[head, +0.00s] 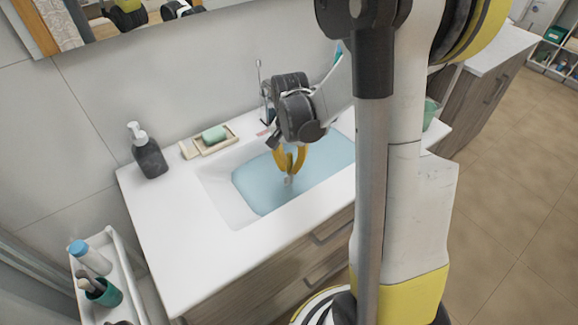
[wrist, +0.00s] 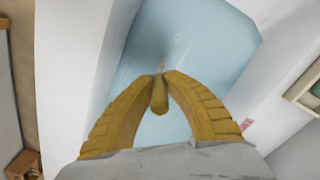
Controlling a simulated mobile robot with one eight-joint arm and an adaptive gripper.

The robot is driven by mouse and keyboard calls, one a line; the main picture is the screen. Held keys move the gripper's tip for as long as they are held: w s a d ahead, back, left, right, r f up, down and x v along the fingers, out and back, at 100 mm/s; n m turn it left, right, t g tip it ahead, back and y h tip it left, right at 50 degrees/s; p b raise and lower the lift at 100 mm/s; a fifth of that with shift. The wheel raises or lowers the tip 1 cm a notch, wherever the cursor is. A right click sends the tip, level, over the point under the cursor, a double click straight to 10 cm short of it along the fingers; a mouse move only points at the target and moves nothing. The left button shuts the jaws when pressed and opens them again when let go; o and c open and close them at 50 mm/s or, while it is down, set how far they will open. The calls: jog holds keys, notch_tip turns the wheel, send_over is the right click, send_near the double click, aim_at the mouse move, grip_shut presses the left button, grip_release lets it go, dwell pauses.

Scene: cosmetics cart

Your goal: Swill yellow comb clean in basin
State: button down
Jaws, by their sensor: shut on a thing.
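My gripper (head: 289,168) points down over the basin (head: 222,200), which holds pale blue water (head: 325,165). Its yellow fingers are shut on the yellow comb (wrist: 160,95), whose rounded end shows between the fingertips in the wrist view. The rest of the comb is hidden by the fingers or points down toward the water. A pale streak shows just below the fingertips in both views; I cannot tell whether it is part of the comb or disturbed water. The water also fills the middle of the wrist view (wrist: 205,40).
A tap (head: 262,88) stands behind the basin. A dark soap dispenser (head: 149,158) and a green soap bar (head: 214,134) on a dish are at the back left. A white cart (head: 126,268) with a blue-capped bottle (head: 90,257) and a green cup (head: 106,293) stands at lower left.

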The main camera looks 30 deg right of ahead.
jog(key=shift+a, duration=0.15)
jog(key=shift+a, duration=0.25)
jog(key=shift+d, duration=0.4)
jog(key=shift+r+p, duration=5)
jog(key=shift+r, duration=2.05)
